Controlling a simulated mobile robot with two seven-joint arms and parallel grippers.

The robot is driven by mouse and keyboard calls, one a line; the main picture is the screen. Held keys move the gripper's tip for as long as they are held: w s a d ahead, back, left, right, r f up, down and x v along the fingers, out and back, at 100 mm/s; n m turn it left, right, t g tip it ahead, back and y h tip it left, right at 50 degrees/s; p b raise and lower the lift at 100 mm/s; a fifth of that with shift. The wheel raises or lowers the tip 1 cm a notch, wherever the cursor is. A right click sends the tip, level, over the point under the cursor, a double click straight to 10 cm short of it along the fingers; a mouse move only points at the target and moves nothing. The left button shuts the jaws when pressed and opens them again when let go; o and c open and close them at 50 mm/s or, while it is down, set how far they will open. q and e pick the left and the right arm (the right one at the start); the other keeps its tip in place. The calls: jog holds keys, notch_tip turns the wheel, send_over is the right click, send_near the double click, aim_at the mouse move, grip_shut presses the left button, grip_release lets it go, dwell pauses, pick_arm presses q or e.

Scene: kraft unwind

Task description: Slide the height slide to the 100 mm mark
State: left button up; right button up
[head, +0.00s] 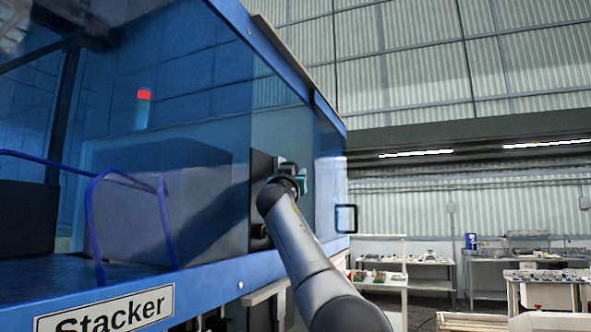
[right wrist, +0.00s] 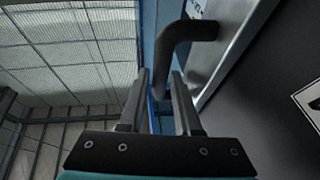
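My right gripper (head: 288,180) is at the dark upright panel on the side of the blue Stacker machine, its arm coming up from below. In the right wrist view its two fingers (right wrist: 158,76) stand apart, with a visible gap. A black bent handle (right wrist: 185,45) on a metal strip reaches down toward the gap between the fingertips; I cannot tell whether they touch it. It may belong to the height slide. No scale or 100 mm mark can be read. My left gripper is not in view.
The blue Stacker machine (head: 120,278) with tinted panels fills the left. Workbenches (head: 405,262) with small items stand farther back on the right. A dark panel with a white label (right wrist: 312,102) lies right of the fingers.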

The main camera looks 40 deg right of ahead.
grip_shut()
dwell(0.3)
dwell(1.2)
